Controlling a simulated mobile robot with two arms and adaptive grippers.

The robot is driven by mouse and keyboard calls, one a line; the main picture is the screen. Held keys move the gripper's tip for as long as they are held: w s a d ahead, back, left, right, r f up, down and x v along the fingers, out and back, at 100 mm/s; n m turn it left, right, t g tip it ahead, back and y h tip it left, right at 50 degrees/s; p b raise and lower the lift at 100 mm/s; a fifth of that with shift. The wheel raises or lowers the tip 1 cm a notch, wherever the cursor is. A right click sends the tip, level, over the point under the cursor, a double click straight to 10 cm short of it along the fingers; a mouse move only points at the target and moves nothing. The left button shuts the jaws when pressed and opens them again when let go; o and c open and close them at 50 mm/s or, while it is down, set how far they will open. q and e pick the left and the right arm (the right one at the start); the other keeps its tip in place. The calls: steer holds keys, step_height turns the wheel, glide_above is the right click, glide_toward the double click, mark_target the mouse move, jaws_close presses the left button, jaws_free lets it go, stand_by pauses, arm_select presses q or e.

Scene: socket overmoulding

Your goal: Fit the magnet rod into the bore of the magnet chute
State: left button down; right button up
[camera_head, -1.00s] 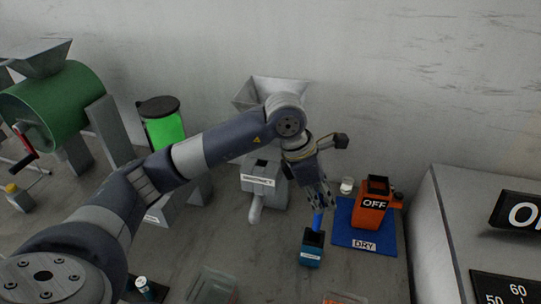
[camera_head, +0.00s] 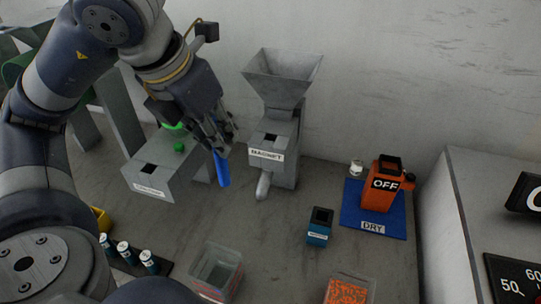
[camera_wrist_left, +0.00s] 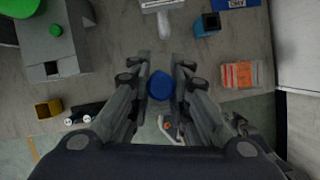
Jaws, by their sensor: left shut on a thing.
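My left gripper (camera_head: 222,142) is shut on a blue rod, the magnet rod (camera_head: 221,170), which hangs nearly upright below the fingers. In the left wrist view its round blue end (camera_wrist_left: 160,86) shows between the fingers. The grey magnet chute (camera_head: 283,125) stands just right of the gripper, with a hopper on top, a MAGNET label and a dark square bore (camera_head: 268,139) in its top face. A spout points down at its front. The rod is left of the chute and apart from it. My right gripper is not in view.
A grey labelled block (camera_head: 165,172) with a green knob stands left of the rod. A small teal holder (camera_head: 318,232) with a dark opening, a clear bin (camera_head: 215,272), a bin of orange pellets (camera_head: 348,292) and an orange OFF unit (camera_head: 381,186) stand around open bench.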

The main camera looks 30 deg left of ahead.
arm_select(q)
steer(key=shift+w+a+r, duration=0.1)
steer(key=w+p, duration=0.5)
steer(key=w, duration=1.1)
step_height(320, 180, down, 7)
steer(key=w+a+p, duration=0.1)
steer(key=shift+w+p, duration=0.2)
steer(key=shift+p, duration=0.2)
steer(key=shift+f+b, duration=0.25)
steer(key=shift+b, duration=0.05)
steer(key=c, duration=1.5)
jaws_free()
steer(key=shift+r, duration=0.15)
